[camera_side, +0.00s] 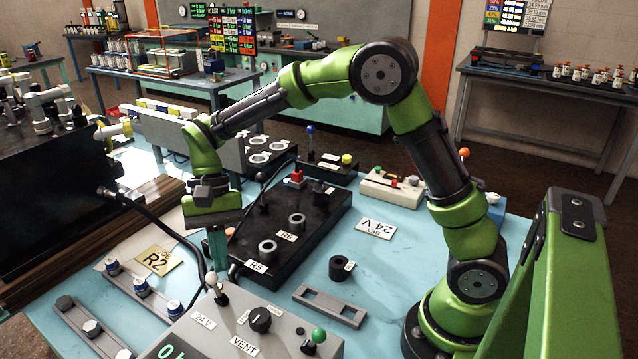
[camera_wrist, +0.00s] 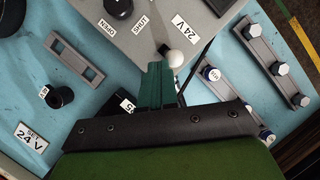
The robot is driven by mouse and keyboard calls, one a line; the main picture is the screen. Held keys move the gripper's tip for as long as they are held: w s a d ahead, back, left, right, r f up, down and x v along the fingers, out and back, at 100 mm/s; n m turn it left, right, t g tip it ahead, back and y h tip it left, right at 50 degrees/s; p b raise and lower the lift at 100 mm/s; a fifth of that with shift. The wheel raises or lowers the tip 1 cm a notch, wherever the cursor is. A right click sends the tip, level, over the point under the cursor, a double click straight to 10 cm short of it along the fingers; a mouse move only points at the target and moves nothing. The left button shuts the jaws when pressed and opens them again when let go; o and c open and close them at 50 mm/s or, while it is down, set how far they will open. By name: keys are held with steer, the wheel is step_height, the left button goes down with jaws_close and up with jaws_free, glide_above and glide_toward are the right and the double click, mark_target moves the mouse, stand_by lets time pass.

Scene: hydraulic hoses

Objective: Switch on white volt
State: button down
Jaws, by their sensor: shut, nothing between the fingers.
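The white-knobbed switch (camera_side: 212,280) stands on the grey control box (camera_side: 190,340) beside a "24 V" label (camera_side: 203,320). Its lever tilts toward the box's back edge. In the wrist view the white knob (camera_wrist: 175,58) shows just beyond my fingertips. My gripper (camera_side: 217,264) points down right behind the knob, its green fingers closed together and empty. In the wrist view the closed fingers (camera_wrist: 160,70) end close beside the knob. I cannot tell whether they touch it.
A black block with ports (camera_side: 300,225) lies behind. A black hose (camera_side: 165,228) curves at the left.

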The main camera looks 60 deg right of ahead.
steer(key=shift+s+f, duration=0.1)
steer(key=shift+s, duration=0.05)
steer(key=shift+s+f, duration=0.35)
steer(key=shift+s, duration=0.3)
steer(key=shift+d+r, duration=0.1)
steer(key=shift+d, duration=0.05)
steer(key=w+d+r, duration=0.1)
steer(key=d+r, duration=0.5)
steer(key=r, duration=0.4)
